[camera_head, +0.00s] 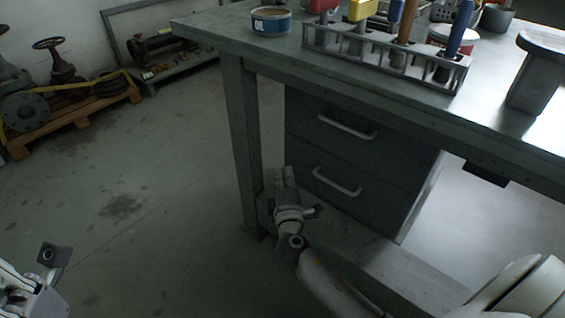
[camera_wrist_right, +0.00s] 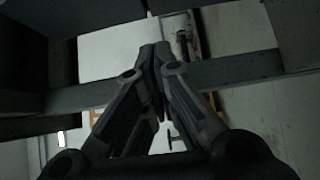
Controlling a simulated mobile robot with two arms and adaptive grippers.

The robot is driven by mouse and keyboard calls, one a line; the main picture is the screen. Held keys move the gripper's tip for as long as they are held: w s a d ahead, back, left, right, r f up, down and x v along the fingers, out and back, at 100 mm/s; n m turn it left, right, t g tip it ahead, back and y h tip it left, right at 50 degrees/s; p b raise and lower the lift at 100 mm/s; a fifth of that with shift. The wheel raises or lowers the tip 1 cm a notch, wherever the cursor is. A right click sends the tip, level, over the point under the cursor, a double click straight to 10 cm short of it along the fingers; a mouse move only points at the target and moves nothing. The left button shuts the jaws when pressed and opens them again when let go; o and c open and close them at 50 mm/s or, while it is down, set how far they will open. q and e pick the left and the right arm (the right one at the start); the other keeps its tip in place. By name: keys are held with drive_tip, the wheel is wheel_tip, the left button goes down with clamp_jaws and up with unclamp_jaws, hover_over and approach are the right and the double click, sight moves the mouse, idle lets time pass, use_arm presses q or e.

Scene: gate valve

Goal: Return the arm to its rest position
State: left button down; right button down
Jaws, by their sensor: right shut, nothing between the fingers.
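My right gripper (camera_head: 284,178) is low in front of the workbench's drawer unit, near the bench leg, with its arm coming from the bottom right. In the right wrist view the fingers of this gripper (camera_wrist_right: 155,50) meet at their tips, with nothing between them. My left arm shows only in part at the bottom left corner of the head view, with a dark, square-ended part (camera_head: 52,256) at its end. Whether the left gripper is open or shut is not clear.
Drawers (camera_head: 350,150) hang below, above a low shelf (camera_head: 400,262). Valves stand on a pallet (camera_head: 80,115) at the left. The floor (camera_head: 150,190) between is clear.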

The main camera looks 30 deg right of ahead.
drive_tip(key=shift+s+a, duration=0.2)
drive_tip(key=shift+s, duration=0.15)
